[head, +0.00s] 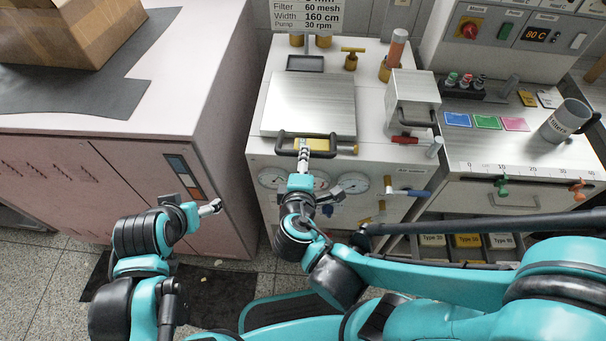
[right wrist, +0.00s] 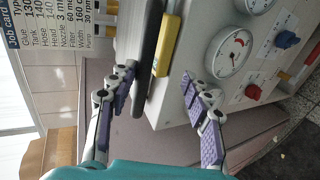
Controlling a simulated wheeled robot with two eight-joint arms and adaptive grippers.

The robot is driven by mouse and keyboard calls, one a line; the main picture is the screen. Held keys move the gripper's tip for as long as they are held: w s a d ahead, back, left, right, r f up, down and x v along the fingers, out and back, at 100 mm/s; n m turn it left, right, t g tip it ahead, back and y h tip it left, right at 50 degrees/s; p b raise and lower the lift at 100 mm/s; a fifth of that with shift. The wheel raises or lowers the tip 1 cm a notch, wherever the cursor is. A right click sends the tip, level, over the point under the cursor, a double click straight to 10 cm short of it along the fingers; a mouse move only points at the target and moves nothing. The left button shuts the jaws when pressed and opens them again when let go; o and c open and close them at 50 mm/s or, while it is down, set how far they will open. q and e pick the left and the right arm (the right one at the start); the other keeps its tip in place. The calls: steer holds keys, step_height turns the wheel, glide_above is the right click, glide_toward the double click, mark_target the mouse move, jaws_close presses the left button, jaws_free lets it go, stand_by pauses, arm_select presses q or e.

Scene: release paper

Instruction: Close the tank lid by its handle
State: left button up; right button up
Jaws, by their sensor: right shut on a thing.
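The tank lid (head: 308,100) is a flat silver plate lying on top of the white tank cabinet (head: 262,150). I see no clear gap under it. Its dark bar handle (head: 345,150) runs along the front edge, with a yellow part beside it; it also shows in the right wrist view (right wrist: 148,50). My left gripper (head: 190,202) is open and empty, low at the left, away from the tank.
A cardboard box (head: 85,30) stands on a pale counter (head: 180,95) at left. Gauges (head: 328,183) and blue and red knobs are on the tank's front. A smaller metal box (head: 412,90) stands right of the lid. A grey cup (head: 565,120) is at far right.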

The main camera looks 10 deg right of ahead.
steer(key=v, duration=1.1)
steer(key=shift+s, duration=0.35)
steer(key=shift+a+r, duration=0.1)
steer(key=shift+r, duration=0.05)
steer(key=w+d+f+m+g+y, duration=0.1)
steer(key=d+f+m+g, duration=0.1)
steer(key=d+m, duration=0.3)
steer(key=w+d+f+m+g+y, duration=0.1)
steer(key=d+m+g+y, duration=0.1)
steer(key=d+m, duration=0.4)
steer(key=m+g, duration=0.1)
steer(key=m, duration=0.3)
steer(key=shift+w+d+f, duration=0.25)
steer(key=shift+w+f, duration=0.1)
steer(key=shift+f, duration=0.05)
